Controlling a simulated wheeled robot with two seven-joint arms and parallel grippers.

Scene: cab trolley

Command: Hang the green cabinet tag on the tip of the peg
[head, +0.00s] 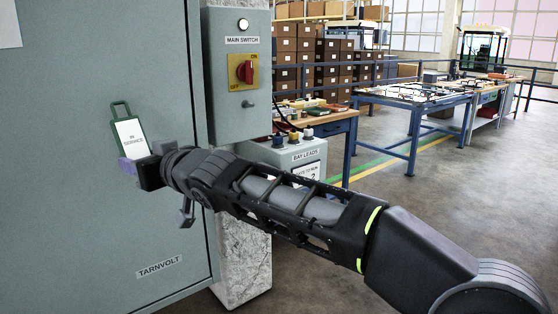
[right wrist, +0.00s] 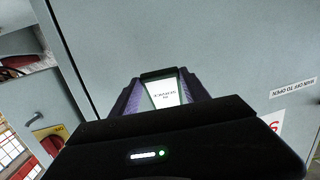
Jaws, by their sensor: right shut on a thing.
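The green cabinet tag (head: 128,130) has a white label reading "IN SERVICE" and an open loop at its top. It is in front of the grey-green cabinet door (head: 80,200) in the head view, tilted slightly. My right gripper (head: 142,168) is shut on its lower part. In the right wrist view the tag (right wrist: 165,91) sits between the purple-padded fingers of my right gripper (right wrist: 160,98). I cannot make out the peg in either view. I cannot tell whether the tag touches the door. My left gripper is not in view.
A door handle (head: 187,212) sticks out just below my right gripper. The main switch box (head: 237,75) and the bay leads box (head: 300,158) stand to the right of the door. Workbenches (head: 415,98) and stacked boxes (head: 300,55) are farther back.

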